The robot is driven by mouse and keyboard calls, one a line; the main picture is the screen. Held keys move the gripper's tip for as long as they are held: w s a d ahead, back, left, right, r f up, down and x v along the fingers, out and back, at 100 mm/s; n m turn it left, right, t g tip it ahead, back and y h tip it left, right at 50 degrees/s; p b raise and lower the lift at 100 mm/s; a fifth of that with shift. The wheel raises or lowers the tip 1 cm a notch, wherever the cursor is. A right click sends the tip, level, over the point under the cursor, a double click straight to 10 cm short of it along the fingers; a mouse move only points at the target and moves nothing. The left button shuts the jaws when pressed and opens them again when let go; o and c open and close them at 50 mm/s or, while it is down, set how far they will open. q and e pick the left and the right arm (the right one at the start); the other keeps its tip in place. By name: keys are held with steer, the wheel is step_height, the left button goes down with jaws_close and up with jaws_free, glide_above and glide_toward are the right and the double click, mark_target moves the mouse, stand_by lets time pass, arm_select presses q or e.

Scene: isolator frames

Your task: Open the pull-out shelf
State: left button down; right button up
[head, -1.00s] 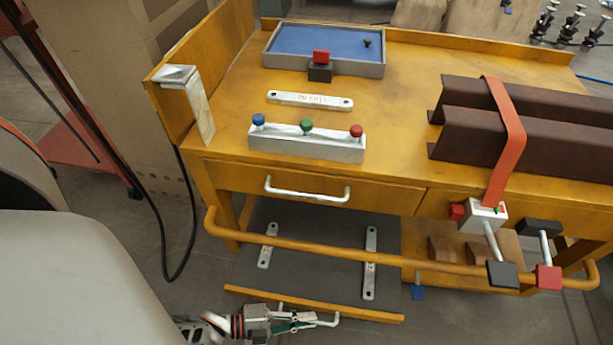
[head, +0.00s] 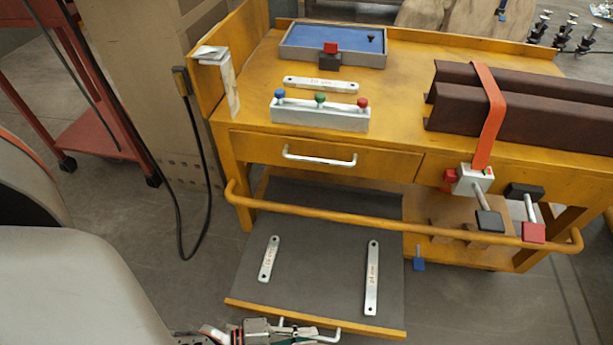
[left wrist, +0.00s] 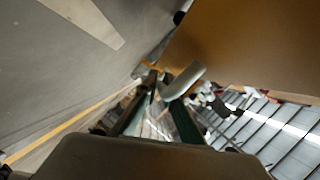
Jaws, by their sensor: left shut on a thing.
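The pull-out shelf (head: 318,250) has a dark grey top and a yellow front edge (head: 315,318). In the head view it stands well out from under the workbench, past the front rail. Its pale bar handle (head: 328,338) sits on the front edge, near the bottom of the picture. My left gripper (head: 290,335) is shut on this handle, and the picture's lower edge cuts it off partly. In the left wrist view, the grey handle (left wrist: 184,80) shows at the fingertips of my left gripper (left wrist: 155,95). My right gripper is not in view.
A closed drawer (head: 320,157) is higher up. A black cable (head: 206,180) hangs left.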

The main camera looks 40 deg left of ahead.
arm_select(q)
steer(key=c, duration=2.4)
jaws_free()
steer(key=shift+c, duration=0.2)
steer(key=v, duration=1.2)
